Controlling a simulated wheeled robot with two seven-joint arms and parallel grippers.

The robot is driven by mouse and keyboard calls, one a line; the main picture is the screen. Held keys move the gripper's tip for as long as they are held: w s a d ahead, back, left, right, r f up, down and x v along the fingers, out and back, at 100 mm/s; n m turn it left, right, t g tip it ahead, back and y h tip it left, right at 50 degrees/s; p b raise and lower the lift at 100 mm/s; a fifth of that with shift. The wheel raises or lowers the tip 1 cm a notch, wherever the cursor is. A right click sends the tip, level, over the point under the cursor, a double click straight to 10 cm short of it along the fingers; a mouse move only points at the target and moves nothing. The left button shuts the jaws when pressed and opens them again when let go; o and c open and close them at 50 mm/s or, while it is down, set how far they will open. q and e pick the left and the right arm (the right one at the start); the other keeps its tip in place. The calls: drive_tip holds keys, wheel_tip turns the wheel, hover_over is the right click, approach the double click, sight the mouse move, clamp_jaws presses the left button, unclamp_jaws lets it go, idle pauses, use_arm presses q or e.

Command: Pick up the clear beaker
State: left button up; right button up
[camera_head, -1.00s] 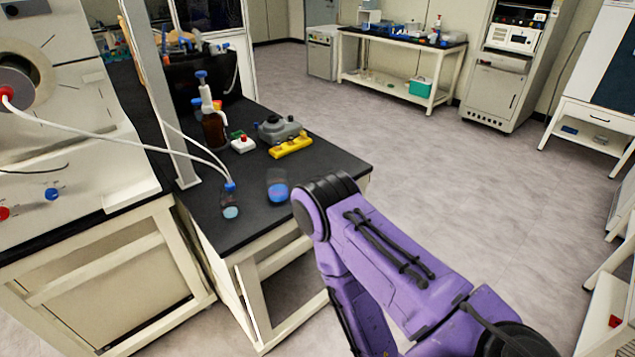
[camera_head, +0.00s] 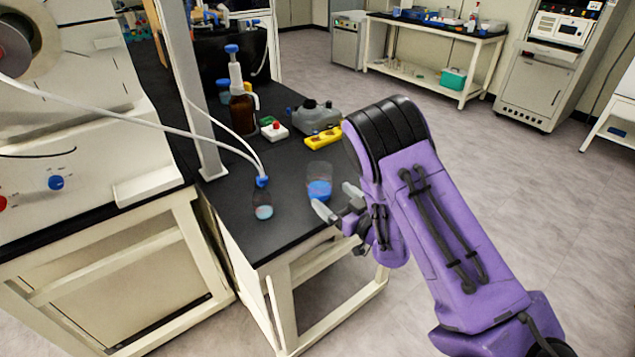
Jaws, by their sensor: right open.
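The clear beaker (camera_head: 319,180) stands upright on the black bench top, near its front right edge. It holds some blue liquid. My right gripper (camera_head: 337,200) is open just in front of and to the right of the beaker, with its light fingertips pointing toward it. One fingertip lies near the beaker's lower front in the picture; I cannot tell whether it touches. Nothing is between the fingers that I can make out. My left gripper is not in view.
A small bottle with a blue cap and a tube (camera_head: 263,200) stands left of the beaker. Behind are a brown dispenser bottle (camera_head: 241,110), a yellow rack (camera_head: 323,138) and a grey device (camera_head: 317,116). A white post (camera_head: 183,90) rises at the left. The floor to the right is clear.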

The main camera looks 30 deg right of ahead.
sight(327, 190)
drive_tip(key=w+p, duration=0.1)
drive_tip(key=w, duration=0.2)
drive_tip(key=w+p, duration=0.1)
drive_tip(key=w, duration=0.2)
drive_tip(key=shift+w+a+r, duration=0.1)
drive_tip(key=shift+w+r, duration=0.1)
drive_tip(key=shift+w+f, duration=0.1)
drive_tip(key=shift+w, duration=0.3)
drive_tip(key=c, duration=1.1)
